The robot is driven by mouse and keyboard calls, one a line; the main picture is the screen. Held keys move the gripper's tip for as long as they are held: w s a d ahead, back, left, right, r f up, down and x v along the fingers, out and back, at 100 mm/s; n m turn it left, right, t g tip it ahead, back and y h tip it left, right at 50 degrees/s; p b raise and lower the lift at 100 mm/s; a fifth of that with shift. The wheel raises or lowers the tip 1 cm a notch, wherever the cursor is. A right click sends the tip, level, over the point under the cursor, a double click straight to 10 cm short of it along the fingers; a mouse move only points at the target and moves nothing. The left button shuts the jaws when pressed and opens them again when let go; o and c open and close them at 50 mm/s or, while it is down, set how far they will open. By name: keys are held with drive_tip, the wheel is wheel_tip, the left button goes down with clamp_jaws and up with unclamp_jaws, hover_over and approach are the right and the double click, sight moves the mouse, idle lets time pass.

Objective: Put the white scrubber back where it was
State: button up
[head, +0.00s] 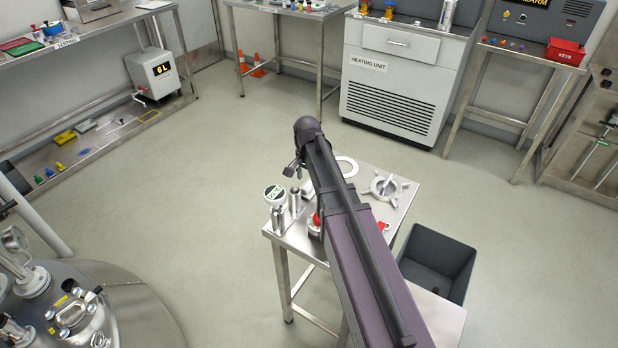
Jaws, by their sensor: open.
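A small pale block (85,126) lies on the low shelf at the left, beside a yellow block (64,138). It may be the white scrubber, but it is too small to tell. My gripper (291,170) is over the left part of the small steel table (270,232), far from the low shelf. It is open, and I see nothing held in it. My arm hides part of the table.
The table holds a round gauge (274,194), metal cylinders (294,203), a white ring (346,166) and a metal handwheel (384,187). A dark bin (436,258) stands at its right. A reactor lid (75,310) fills the lower left. The floor between shelf and table is clear.

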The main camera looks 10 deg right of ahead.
sight(308, 186)
wheel_tip(308, 186, up, 8)
drive_tip(key=p, duration=0.7)
drive_tip(key=shift+r+p, duration=0.2)
drive_tip(key=shift+p, duration=0.2)
drive_tip(key=shift+s, duration=0.1)
idle(0.3)
drive_tip(key=s+n, duration=0.3)
drive_tip(key=s, duration=0.3)
drive_tip(key=s+n, duration=0.3)
drive_tip(key=s, duration=0.3)
drive_tip(key=s+n, duration=0.3)
drive_tip(key=s, duration=0.3)
drive_tip(key=shift+d, duration=0.25)
